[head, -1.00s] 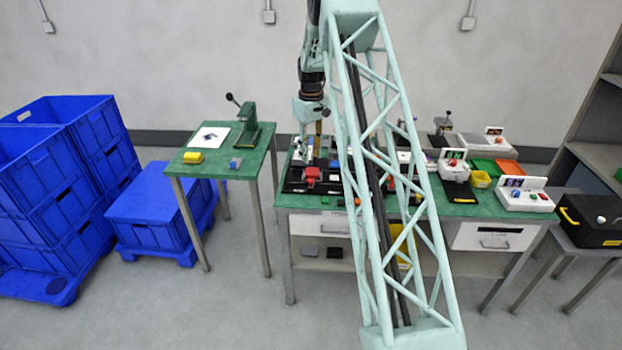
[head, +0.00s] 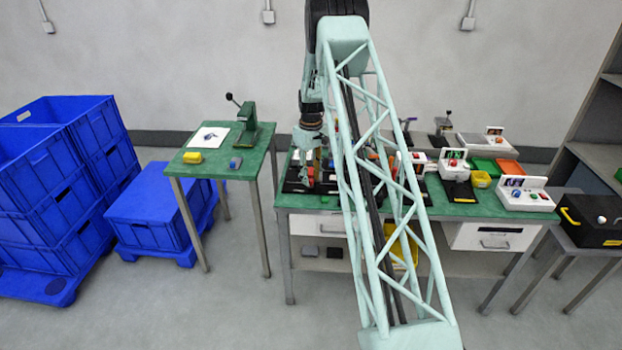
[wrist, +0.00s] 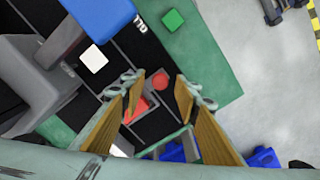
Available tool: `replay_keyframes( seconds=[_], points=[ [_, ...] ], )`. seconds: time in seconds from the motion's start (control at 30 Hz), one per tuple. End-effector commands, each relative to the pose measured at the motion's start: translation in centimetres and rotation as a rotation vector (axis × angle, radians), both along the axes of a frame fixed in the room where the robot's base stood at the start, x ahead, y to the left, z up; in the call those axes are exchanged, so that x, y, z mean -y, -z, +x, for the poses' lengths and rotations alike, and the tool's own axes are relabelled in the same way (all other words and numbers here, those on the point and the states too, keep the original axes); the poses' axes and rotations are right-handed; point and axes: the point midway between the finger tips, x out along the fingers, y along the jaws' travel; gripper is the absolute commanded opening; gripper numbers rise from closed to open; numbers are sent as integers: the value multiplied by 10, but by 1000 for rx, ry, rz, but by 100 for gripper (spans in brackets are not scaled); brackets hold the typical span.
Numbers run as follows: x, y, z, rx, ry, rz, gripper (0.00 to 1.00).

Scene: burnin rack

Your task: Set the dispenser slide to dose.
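My gripper (wrist: 158,92) is open in the wrist view, its two tan fingers spread over a black base with white lines. A red block (wrist: 137,108) and a round red knob (wrist: 160,82) show between and just past the fingers, with no finger clearly closed on either. A grey device (wrist: 30,75) stands at the left, near a white square piece (wrist: 93,58) and a blue block (wrist: 100,17). I cannot tell which of these is the dispenser slide, or its setting. In the head view my gripper is low over the bench's left end, its fingertips unclear.
The green bench (head: 440,207) carries several devices on its right side. A green block (wrist: 173,19) lies near the bench edge. Blue crates (head: 160,215) stand far left.

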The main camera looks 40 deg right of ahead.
Motion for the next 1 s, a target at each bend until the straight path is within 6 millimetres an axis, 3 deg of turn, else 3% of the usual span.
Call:
replay_keyframes(
  seconds=[0.47,0.77,1.0],
  points=[
    [0,6,0,0,0,0,28],
    [0,6,0,0,0,0,1],
    [-3,6,0,0,-8,0,0]
  ],
)
